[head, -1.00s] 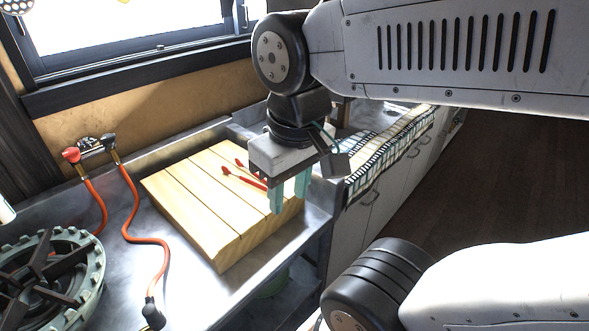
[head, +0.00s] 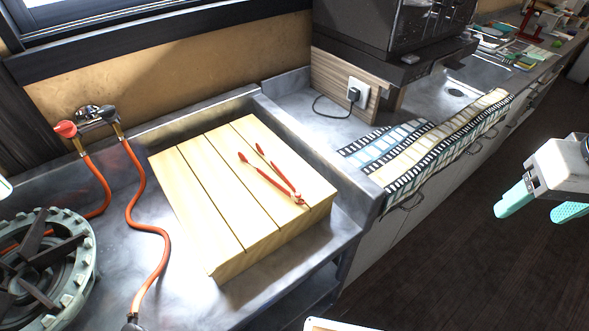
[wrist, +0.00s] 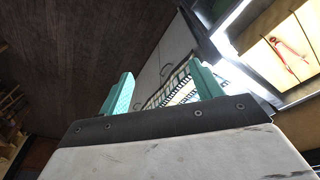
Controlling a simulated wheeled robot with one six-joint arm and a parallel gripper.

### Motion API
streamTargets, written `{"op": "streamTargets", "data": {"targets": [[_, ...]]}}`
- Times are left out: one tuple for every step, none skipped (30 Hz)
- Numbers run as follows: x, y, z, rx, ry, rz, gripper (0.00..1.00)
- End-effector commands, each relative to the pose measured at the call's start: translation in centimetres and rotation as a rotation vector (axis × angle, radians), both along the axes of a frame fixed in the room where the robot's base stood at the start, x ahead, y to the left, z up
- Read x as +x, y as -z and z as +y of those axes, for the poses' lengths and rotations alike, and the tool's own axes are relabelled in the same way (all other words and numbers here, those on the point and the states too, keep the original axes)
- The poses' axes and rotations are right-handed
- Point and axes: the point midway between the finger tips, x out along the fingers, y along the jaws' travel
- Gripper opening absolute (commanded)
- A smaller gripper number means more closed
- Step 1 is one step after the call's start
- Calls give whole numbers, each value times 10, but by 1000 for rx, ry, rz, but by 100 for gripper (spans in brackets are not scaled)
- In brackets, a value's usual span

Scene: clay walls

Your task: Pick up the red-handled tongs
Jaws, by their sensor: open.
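The red-handled tongs (head: 272,180) lie on top of a slatted wooden board (head: 208,185), on the metal counter. Their two red arms spread toward the back left and meet near the board's front right edge. They also show at the right of the wrist view (wrist: 291,56). My gripper (head: 543,208) is at the far right of the head view, over the floor and well away from the tongs. Its teal fingers are apart, with nothing between them. They also show in the wrist view (wrist: 161,92).
A gas burner (head: 40,265) stands at the lower left. An orange hose (head: 155,232) runs across the counter left of the board. A patterned runner (head: 430,145) hangs over the counter edge at right. A dark appliance (head: 395,30) stands behind. The space above the board is clear.

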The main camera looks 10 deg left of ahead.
Motion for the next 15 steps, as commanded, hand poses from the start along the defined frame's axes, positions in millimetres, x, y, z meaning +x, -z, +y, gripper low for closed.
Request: {"op": "streamTargets", "data": {"targets": [[20,9,11,1,-44,-28,65],[34,15,19,2,-69,-54,65],[53,23,32,6,-109,-94,65],[67,30,43,10,-139,-127,65],[81,37,55,16,-170,-160,65],[99,46,73,26,-214,-206,65],[111,53,87,35,-246,-241,65],[121,60,102,45,-278,-276,65],[134,70,123,60,-319,-321,65],[142,78,139,74,-351,-355,65],[149,85,156,88,-383,-389,65],[156,96,178,110,-425,-433,65],[160,103,195,126,-455,-465,65],[163,111,212,144,-485,-499,65],[164,121,235,174,-526,-539,65]]}}
